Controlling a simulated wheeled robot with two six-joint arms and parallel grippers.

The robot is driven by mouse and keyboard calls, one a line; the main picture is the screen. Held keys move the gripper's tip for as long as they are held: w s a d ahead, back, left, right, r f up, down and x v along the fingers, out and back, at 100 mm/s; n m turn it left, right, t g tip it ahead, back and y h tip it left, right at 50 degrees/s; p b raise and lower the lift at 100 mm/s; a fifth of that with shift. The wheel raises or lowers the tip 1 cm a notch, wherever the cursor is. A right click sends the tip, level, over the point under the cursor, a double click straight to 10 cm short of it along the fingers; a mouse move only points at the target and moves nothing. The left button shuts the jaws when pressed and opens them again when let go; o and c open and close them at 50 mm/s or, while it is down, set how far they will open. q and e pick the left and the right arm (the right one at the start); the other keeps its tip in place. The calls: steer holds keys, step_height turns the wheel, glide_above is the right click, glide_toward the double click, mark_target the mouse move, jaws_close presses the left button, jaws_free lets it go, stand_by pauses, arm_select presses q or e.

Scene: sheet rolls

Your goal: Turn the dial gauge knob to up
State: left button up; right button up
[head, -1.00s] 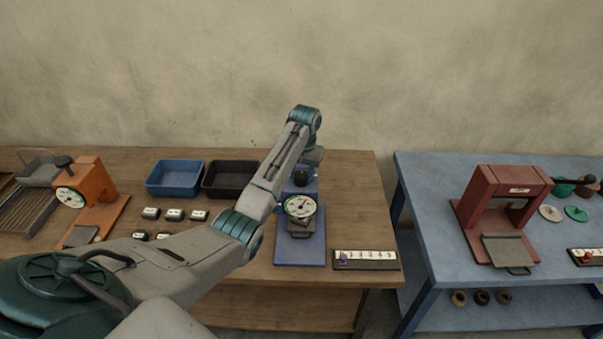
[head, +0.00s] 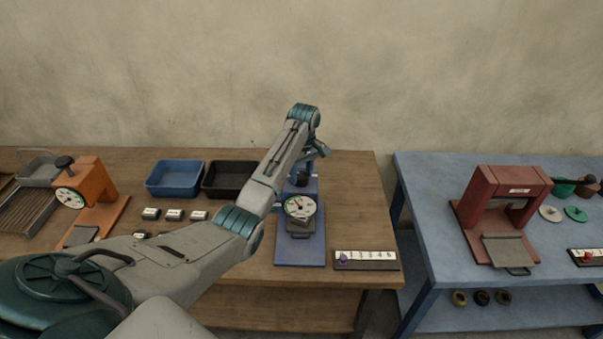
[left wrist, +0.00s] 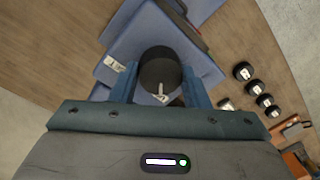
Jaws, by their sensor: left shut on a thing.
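The dial gauge is a blue stand (head: 312,246) with a round white dial (head: 301,208) on its front, on the wooden table. Its needle points to the upper left. The dark round knob (head: 301,181) sits on top, partly hidden by my arm. In the left wrist view the knob (left wrist: 158,66) lies between the two blue fingers of my left gripper (left wrist: 161,84), which is shut on it. A white pointer mark (left wrist: 161,93) shows on the knob, towards the palm. A small white label (left wrist: 115,64) lies beside the left finger. My right gripper is out of view.
An orange stand (head: 91,184) with its own dial and knob is at the left. Blue (head: 174,191) and black trays (head: 211,193) stand behind small weights. A numbered strip (head: 365,267) is right of the gauge. A blue table (head: 430,220) holds a red press (head: 512,190).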

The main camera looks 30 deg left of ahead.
arm_select(q)
steer(key=shift+n, duration=2)
steer(key=o, duration=1)
steer(key=shift+f, duration=0.1)
